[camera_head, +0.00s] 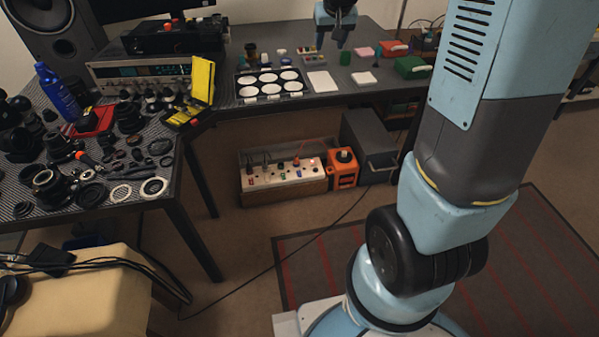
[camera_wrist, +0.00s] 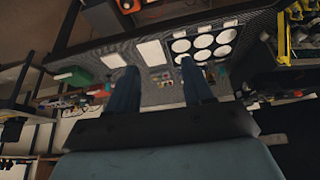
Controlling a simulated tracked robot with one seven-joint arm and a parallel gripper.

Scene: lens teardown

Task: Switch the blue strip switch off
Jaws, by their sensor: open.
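A white power strip (camera_head: 287,172) lies in a low open wooden box under the desk, in the head view. Several plugs and small coloured switches sit along its top, with a reddish glow near its right end. A small blue part shows on the strip (camera_head: 297,161), but it is too small to tell whether it is a switch or a plug, or its position. My gripper (camera_head: 339,38) is above the back of the desk, higher than the strip and apart from it. In the wrist view my gripper (camera_wrist: 161,88) has its two fingers spread, with nothing held between them.
A tray of white discs (camera_head: 270,99) and white pads (camera_head: 322,82) lie on the desk above. Desk legs and a floor cable are nearby.

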